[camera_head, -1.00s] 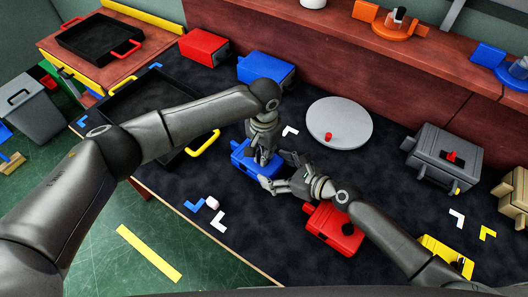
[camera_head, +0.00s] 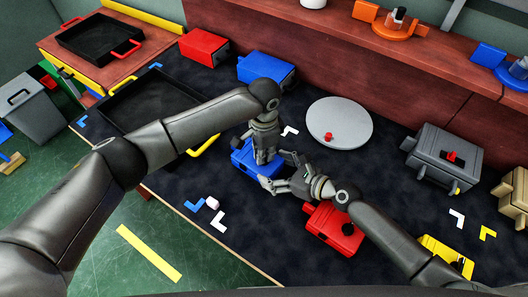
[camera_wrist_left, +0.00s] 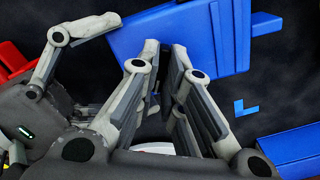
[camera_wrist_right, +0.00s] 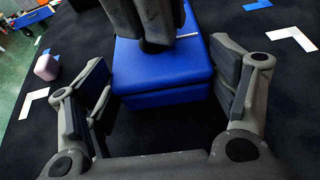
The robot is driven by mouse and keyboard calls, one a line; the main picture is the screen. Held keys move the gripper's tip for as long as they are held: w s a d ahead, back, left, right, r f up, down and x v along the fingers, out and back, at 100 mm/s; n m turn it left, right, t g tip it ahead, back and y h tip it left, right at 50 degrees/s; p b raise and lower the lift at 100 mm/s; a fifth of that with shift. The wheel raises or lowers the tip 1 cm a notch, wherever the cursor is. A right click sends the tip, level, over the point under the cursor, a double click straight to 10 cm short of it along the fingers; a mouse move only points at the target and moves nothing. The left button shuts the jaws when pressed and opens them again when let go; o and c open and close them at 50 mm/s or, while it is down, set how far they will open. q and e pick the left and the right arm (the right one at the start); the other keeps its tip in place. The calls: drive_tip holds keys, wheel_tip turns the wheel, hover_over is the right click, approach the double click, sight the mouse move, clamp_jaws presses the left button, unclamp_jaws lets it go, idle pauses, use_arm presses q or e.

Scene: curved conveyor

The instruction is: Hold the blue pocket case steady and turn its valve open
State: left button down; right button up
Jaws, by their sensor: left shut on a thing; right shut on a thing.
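The blue pocket case (camera_head: 243,160) lies on the dark table top, partly hidden by both of my grippers. My left gripper (camera_head: 262,159) points down onto the case from above. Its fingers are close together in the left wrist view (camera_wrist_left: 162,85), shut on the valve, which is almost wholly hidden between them. My right gripper (camera_head: 276,169) reaches in from the right, low over the table, and is shut on the case. In the right wrist view its fingers (camera_wrist_right: 165,90) stand on either side of the case's blue end (camera_wrist_right: 165,75).
A red case (camera_head: 333,228) lies close to my right wrist. A round grey plate (camera_head: 340,122) with a small red knob is behind it. A black tray (camera_head: 150,105) lies under my left forearm. A pink cube (camera_head: 212,203) and corner marks lie in front of the blue case.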

use_arm(q)
drive_tip(key=m, duration=1.2)
idle(0.5)
drive_tip(key=c, duration=1.6)
unclamp_jaws()
drive_tip(key=shift+o, duration=0.2)
drive_tip(key=shift+r, duration=0.1)
wheel_tip(320, 180, up, 12)
